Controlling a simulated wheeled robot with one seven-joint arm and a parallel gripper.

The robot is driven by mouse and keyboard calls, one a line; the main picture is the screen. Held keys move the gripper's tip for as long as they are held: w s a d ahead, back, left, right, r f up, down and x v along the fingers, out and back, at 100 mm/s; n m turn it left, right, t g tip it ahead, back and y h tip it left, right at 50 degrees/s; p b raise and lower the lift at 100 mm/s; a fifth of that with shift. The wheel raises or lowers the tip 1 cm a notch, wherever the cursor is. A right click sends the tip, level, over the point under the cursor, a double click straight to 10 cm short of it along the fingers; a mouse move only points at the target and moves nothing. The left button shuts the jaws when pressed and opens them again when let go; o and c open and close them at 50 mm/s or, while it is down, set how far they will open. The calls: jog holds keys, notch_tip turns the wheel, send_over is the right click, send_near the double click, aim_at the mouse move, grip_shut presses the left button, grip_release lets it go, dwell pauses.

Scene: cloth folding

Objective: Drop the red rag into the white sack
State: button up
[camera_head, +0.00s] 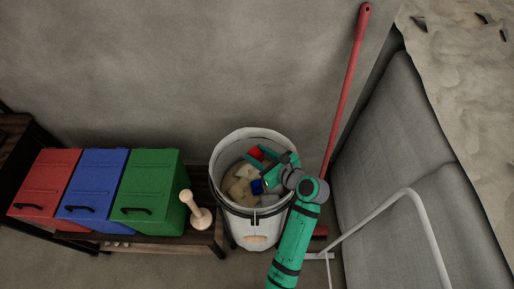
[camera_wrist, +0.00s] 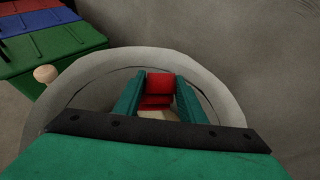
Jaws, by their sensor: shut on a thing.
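The white sack (camera_head: 223,152) stands open in the middle of the head view, with a dark band around it. Its pale rim also shows in the wrist view (camera_wrist: 75,82). My gripper (camera_head: 253,156) reaches over the sack's opening from the lower right. In the wrist view my gripper (camera_wrist: 160,84) points down into the sack. It is shut on the red rag (camera_wrist: 160,82), which is between the green fingers. A bit of the red rag (camera_head: 255,153) shows in the head view. Tan and blue pieces lie inside the sack; part of the inside is hidden by my arm.
Red (camera_head: 45,182), blue (camera_head: 92,184) and green (camera_head: 146,186) bins stand left of the sack on a low bench (camera_head: 170,243). A wooden plunger-like piece (camera_head: 200,214) is beside the green bin. A red-handled broom (camera_head: 346,90) leans behind; a grey sofa (camera_head: 395,150) is right.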

jog(key=shift+f, duration=2.9)
jog(key=o, duration=1.1)
jog(key=v, duration=1)
jog(key=shift+s+d+r, duration=0.15)
jog(key=shift+s+d, duration=0.1)
jog(key=shift+d, duration=0.05)
jog(key=shift+s, duration=0.1)
